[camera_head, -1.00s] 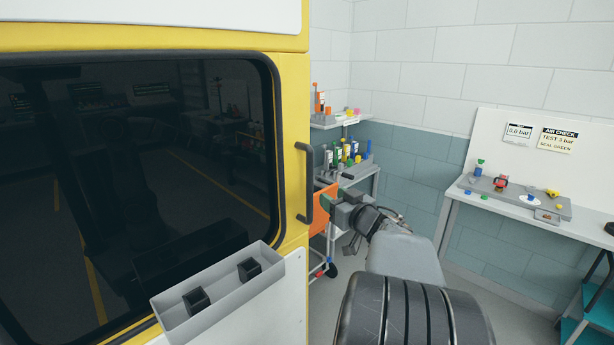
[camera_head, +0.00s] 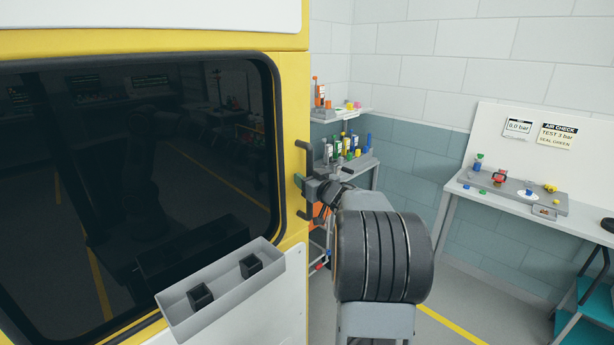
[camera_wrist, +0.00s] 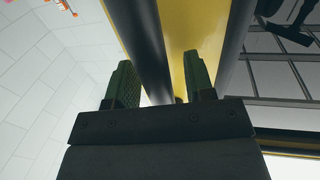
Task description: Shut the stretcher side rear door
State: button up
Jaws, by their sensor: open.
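The rear door (camera_head: 293,90) is yellow with a large dark window (camera_head: 140,180) and fills the left of the head view. Its black upright handle (camera_head: 309,160) is near the door's right edge. My gripper (camera_head: 301,186) is at the handle's middle and hides part of it. In the wrist view my gripper (camera_wrist: 162,82) is open, with its green fingers pointing at the yellow door face (camera_wrist: 182,35). The dark handle bar (camera_wrist: 138,35) runs between the fingers, closer to the left one. I cannot tell whether either finger touches it. The door's latch and frame are not visible.
A grey tray (camera_head: 225,302) with two black holders sticks out from the door's lower part. Behind the arm are a shelf with bottles (camera_head: 345,150) and a tiled wall. A workbench (camera_head: 530,215) stands at the right, with a teal step unit below. Some floor is clear between.

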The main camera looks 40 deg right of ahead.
jog(key=shift+w, duration=0.25)
jog(key=shift+c, duration=0.2)
grip_shut()
dwell(0.3)
